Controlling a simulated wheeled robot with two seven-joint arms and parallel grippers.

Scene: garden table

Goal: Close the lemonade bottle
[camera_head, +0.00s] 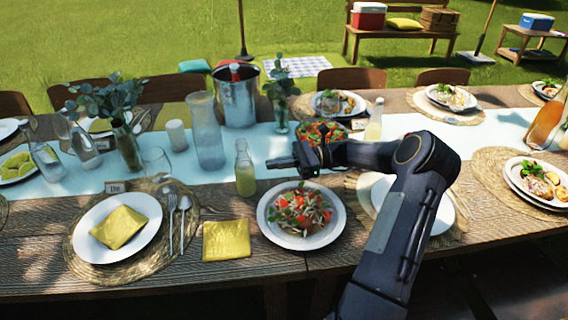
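A small glass bottle of yellowish lemonade (245,172) stands upright on the table, left of centre. Its narrow neck points up, but the cap is too small to tell whether it is on. My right gripper (280,163) reaches in from the right and points left towards the bottle. Its dark fingertips appear just right of the bottle's neck, with a small gap between them and the glass. Whether its fingers are apart is not clear. A similar bottle (374,120) stands farther back on the right. My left gripper is not in view.
A salad plate (270,226) sits below my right gripper. A yellow napkin (226,240) lies in front of the bottle. A clear carafe (207,135) and a metal ice bucket (238,103) stand behind it. A leafy vase (127,150) is to the left.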

